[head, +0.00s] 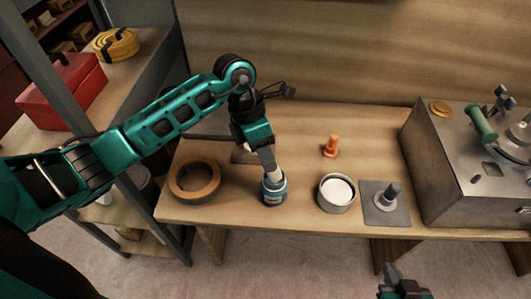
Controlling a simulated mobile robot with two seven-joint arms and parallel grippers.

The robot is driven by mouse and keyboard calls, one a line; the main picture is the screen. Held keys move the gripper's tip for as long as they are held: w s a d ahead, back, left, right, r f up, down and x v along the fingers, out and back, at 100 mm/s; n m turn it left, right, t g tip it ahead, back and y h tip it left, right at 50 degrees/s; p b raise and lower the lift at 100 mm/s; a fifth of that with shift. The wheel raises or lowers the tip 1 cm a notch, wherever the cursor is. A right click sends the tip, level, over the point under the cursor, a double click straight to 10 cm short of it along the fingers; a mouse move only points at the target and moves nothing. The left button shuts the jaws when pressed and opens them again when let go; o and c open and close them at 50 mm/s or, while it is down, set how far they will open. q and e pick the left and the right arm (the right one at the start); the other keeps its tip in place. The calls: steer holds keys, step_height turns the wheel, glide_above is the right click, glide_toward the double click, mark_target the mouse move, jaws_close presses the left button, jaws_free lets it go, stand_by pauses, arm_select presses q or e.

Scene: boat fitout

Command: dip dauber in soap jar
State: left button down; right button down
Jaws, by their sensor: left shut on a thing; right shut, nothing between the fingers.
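My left gripper (268,163) points down over the workbench and is shut on a pale, upright piece (273,174), which looks like the dauber's handle. Its lower end meets the mouth of a small blue jar (273,192) with a light label, which looks like the soap jar. The jar stands on the bench near the front edge. Whether the dauber's tip is inside the jar is hidden. My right gripper (398,272) is shut and empty, low in the picture, in front of the bench and apart from everything.
A brown ring-shaped roll (195,181) lies left of the jar. A round tub with white contents (336,193) and a grey plate with an upright fitting (385,204) stand to its right. An orange piece (331,146) stands behind. A metal box (455,165) fills the bench's right end.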

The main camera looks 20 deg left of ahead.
arm_select(q)
steer(key=shift+s+f+b, duration=0.1)
steer(key=shift+f+b, duration=0.55)
steer(key=shift+f, duration=0.05)
stand_by(1.5)
steer(key=shift+r+p, duration=1.9)
steer(key=shift+r, duration=1.65)
